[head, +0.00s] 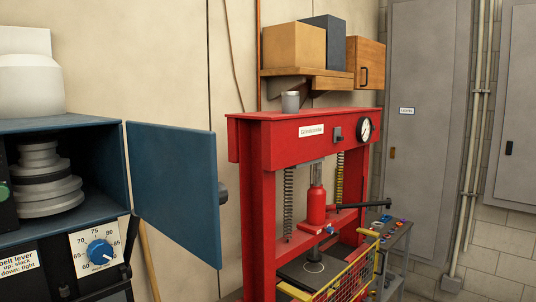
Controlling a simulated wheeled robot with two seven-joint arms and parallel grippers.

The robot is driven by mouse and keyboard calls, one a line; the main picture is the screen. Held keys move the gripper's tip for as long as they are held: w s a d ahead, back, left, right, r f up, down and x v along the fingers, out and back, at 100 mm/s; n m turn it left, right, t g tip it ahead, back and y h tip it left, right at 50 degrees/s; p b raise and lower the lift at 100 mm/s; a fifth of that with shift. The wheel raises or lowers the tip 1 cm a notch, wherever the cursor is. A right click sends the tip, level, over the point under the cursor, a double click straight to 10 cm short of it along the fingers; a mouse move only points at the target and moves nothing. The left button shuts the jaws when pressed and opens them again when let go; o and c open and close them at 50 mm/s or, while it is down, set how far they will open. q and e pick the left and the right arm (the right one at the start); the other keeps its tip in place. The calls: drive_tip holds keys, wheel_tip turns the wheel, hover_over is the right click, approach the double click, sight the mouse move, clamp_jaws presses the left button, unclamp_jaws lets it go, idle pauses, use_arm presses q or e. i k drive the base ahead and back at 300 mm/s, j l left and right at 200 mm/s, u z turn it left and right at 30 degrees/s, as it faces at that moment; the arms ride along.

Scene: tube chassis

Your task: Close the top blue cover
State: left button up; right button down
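The blue cover (174,190) is a flat panel hinged on the right side of the blue housing (72,122) at the left of the head view. It stands swung open, out to the right. Inside the open housing is a stack of grey stepped pulleys (45,180). Neither of my grippers shows in the view, and nothing touches the cover.
A red press (262,135) with a yellow mesh guard (350,275) stands to the right. A dial plate with a blue knob (100,252) is below the housing. Boxes (293,45) sit on a wall shelf. Grey cabinets (425,150) are at the far right.

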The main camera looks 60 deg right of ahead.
sight(176, 189)
drive_tip(key=k+l, duration=0.1)
drive_tip(key=l, duration=0.9)
drive_tip(key=k+l, duration=0.15)
drive_tip(key=l, duration=0.8)
drive_tip(key=k, duration=0.05)
